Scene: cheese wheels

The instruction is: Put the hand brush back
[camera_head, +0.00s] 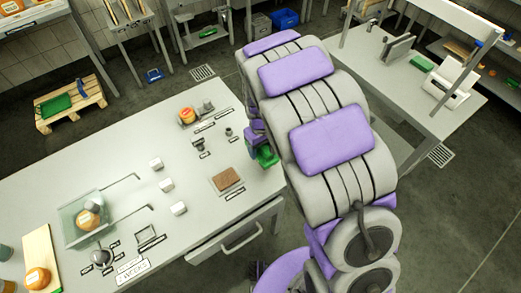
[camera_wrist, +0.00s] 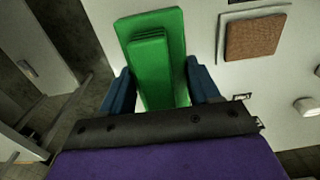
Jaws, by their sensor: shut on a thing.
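The green hand brush (camera_wrist: 155,60) fills the middle of the wrist view, with a ridged block on its near face. My gripper (camera_wrist: 158,72) is shut on it, one blue finger on each side. In the head view the green brush (camera_head: 267,156) shows small at the table's right edge, partly hidden by my arm. I cannot tell its height above the table. A brown pad (camera_head: 227,178) lies on a small square plate on the table, left of the brush; the pad (camera_wrist: 255,36) also shows at upper right in the wrist view.
The grey table (camera_head: 110,160) holds several white blocks (camera_head: 165,185), a clear tray (camera_head: 75,229) with a cheese wheel, and several small tools with labels. A drawer handle (camera_head: 241,236) sticks out at the table's front. A second table (camera_head: 370,55) stands at upper right, with floor between.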

